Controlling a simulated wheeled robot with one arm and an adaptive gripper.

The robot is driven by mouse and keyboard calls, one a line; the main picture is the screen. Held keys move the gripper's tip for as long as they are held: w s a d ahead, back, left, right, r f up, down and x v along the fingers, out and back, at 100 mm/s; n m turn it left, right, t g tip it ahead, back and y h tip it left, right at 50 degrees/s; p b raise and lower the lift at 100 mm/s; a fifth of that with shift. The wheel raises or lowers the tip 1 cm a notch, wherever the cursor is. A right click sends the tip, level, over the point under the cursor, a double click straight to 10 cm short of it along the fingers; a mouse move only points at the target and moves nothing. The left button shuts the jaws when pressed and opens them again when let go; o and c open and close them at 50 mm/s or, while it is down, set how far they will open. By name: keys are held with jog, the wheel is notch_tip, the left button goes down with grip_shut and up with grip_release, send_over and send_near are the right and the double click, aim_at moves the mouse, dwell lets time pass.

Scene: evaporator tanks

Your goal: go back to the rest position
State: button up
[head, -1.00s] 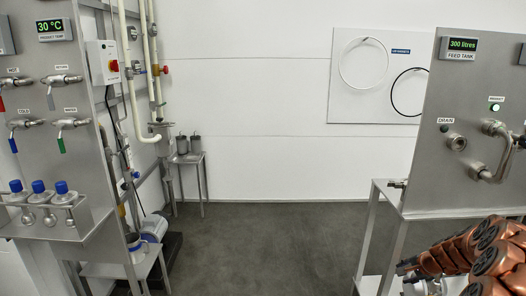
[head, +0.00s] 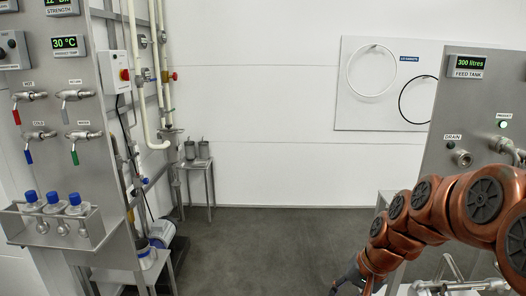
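My copper-coloured arm reaches in from the right edge and bends down toward the bottom of the head view. At its end, a dark grey part of my gripper (head: 347,278) shows at the bottom edge. The fingertips are not clearly visible, so I cannot tell whether it is open or shut, or whether it holds anything. The arm covers the lower part of the feed tank panel (head: 436,140) and much of the stand below it.
At left is a panel (head: 75,150) with levered taps and a rack (head: 50,240) of blue-capped bottles (head: 54,203). A pump (head: 160,234) sits low behind it. A small stand (head: 195,165) holds grey canisters. The floor (head: 265,245) between is clear. Hoops hang on a wall board (head: 350,110).

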jog(key=s+r+n+g+h+p, duration=0.1)
jog(key=s+r+n, duration=0.1)
jog(key=s, duration=1.1)
jog(key=s+r+n+g+h+p, duration=0.2)
jog(key=s+r, duration=0.1)
jog(key=s, duration=1)
jog(key=shift+s+a+n+g+h, duration=0.2)
jog(key=shift+n+g+h, duration=0.1)
jog(key=shift+d+r, duration=0.1)
